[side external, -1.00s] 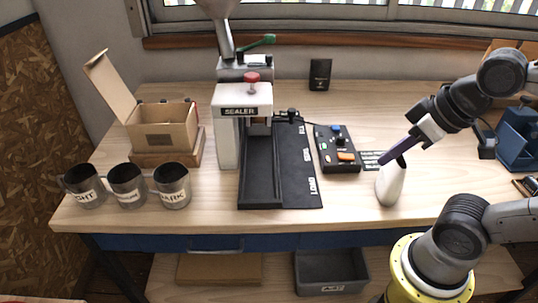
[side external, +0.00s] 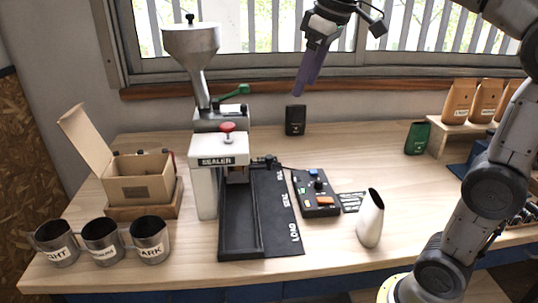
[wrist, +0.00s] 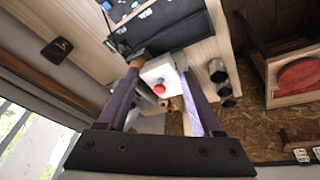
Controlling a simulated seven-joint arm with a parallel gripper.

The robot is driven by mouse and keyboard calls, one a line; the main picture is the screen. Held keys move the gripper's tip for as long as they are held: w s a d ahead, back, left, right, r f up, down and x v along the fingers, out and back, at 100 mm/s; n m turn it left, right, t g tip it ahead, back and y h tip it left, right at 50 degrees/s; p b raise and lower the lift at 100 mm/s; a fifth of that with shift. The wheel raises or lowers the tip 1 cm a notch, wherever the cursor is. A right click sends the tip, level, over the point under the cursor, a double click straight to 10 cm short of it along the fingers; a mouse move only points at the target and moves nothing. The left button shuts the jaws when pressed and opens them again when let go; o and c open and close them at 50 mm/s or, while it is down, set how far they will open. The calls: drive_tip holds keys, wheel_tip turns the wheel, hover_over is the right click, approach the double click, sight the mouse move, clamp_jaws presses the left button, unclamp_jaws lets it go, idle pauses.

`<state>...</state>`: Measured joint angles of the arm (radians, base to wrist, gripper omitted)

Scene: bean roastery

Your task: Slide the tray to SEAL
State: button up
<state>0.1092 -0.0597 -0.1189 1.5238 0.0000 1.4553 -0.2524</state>
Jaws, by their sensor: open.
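The black tray or slide bed (side external: 238,246) lies at the front of the white sealer (side external: 218,150). A label strip (side external: 285,215) beside it reads LOAD near the front and SEAL farther back. Its back end is hidden under the sealer head, and I cannot tell the tray from its track. My gripper (side external: 308,88) is raised high near the window, to the right of the sealer, apart from everything. In the wrist view my gripper (wrist: 160,76) has its two purple fingers spread, open and empty. The sealer's red knob (wrist: 159,89) shows far below between them.
A control box (side external: 316,195) and a white pitcher (side external: 370,220) stand right of the strip. A metal hopper (side external: 192,48) rises behind the sealer. An open cardboard box (side external: 140,178) and labelled cups (side external: 102,242) stand at left. A dark pouch (side external: 295,120) stands at the back.

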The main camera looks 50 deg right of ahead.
drive_tip(key=w+d, duration=0.3)
drive_tip(key=w, duration=0.3)
drive_tip(key=m+g, duration=0.2)
drive_tip(key=g, duration=0.2)
hover_over(269, 156)
wheel_tip(269, 156, down, 19)
wheel_tip(269, 156, down, 14)
drive_tip(key=shift+r, duration=0.25)
drive_tip(key=shift+c, duration=0.4)
clamp_jaws()
